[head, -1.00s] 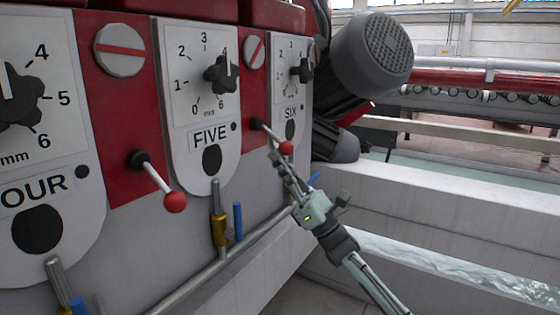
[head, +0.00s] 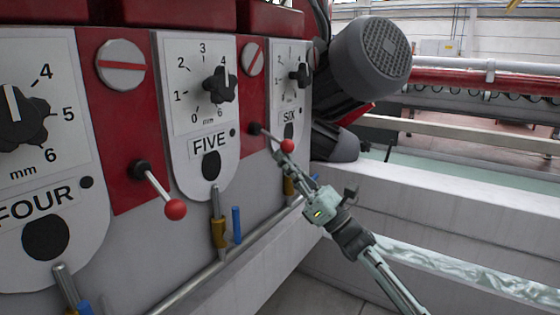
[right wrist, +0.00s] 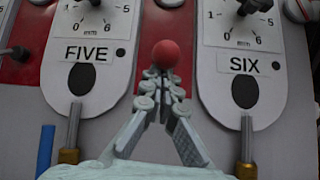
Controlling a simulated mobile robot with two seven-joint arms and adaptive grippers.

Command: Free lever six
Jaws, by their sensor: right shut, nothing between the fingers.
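The lever with a red ball knob (head: 287,146) stands between the FIVE and SIX dial plates, just left of the SIX plate (head: 289,118). Its dark base is on the red panel and its rod slants down to the right in the head view. My right gripper (head: 279,154) is shut and empty, its fingertips at the lever from below. In the right wrist view, the closed fingertips (right wrist: 161,76) lie just under the red ball (right wrist: 166,54) and overlap the lever's place. I cannot tell whether they touch. The rod is hidden there. My left gripper is not in view.
A similar red-knobbed lever (head: 175,209) stands left of the FIVE plate (head: 210,142). Brass and blue fittings (head: 219,230) and a pipe run below the plates. A grey motor (head: 370,60) juts out at the right. A pale trough wall (head: 430,205) lies beyond my arm.

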